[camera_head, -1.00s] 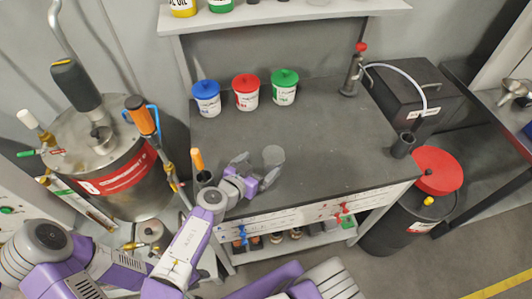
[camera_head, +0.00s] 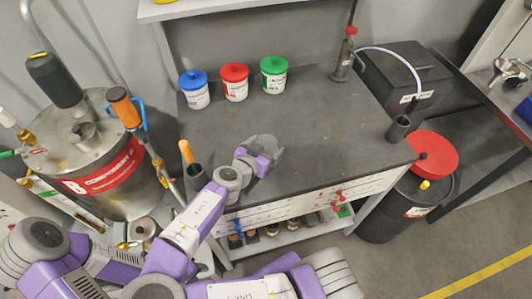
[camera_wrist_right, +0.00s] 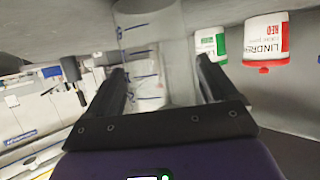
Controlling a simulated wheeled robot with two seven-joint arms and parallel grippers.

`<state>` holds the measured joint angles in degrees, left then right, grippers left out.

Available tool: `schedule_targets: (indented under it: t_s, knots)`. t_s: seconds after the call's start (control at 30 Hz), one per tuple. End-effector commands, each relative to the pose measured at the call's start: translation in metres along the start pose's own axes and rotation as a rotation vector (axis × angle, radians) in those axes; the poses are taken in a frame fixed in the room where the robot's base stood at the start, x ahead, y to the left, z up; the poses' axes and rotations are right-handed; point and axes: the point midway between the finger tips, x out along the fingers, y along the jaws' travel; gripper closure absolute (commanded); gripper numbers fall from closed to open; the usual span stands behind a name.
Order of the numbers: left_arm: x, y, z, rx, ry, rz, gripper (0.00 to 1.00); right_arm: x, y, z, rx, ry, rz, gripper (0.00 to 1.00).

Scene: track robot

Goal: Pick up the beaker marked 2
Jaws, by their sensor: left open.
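The clear beaker (camera_head: 263,141) is at the middle of the dark bench, partly covered by my gripper in the head view. In the right wrist view the beaker (camera_wrist_right: 150,45) shows blue scale marks and fills most of the gap between the fingers. Its number is not readable. My right gripper (camera_head: 268,153) is around the beaker, one finger on each side; its fingers also show in the right wrist view (camera_wrist_right: 162,75). I cannot tell whether they press on the glass. My left gripper does not show in the head view.
Blue (camera_head: 194,90), red (camera_head: 234,83) and green (camera_head: 273,76) lidded tubs stand behind the beaker. A red-capped bottle (camera_head: 345,55) stands at the back right. A dark cup (camera_head: 398,128) sits at the right edge, an orange-handled tool (camera_head: 186,152) at the front left.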

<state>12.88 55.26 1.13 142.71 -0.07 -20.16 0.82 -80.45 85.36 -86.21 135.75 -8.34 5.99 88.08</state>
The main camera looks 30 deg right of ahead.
Motion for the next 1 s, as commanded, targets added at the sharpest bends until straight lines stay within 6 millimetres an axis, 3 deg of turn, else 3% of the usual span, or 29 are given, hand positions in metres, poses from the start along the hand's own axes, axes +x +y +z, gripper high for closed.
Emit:
schedule_targets:
  t_s: [0.03,0.27,0.57,1.0]
  knots:
    - [0.000,0.000,0.000,0.000,0.000,0.000,0.57,0.000,0.000,0.000,0.000,0.000,0.000,0.22]
    - [0.000,0.000,0.000,0.000,0.000,0.000,0.57,0.000,0.000,0.000,-0.001,0.000,0.000,0.56]
    - [-0.003,0.001,0.000,0.000,0.000,0.000,0.57,-0.003,-0.001,-0.006,0.000,0.000,-0.001,0.56]
    - [-0.029,0.011,0.001,0.000,0.000,0.000,0.57,-0.034,-0.001,-0.081,0.002,0.000,-0.002,0.56]
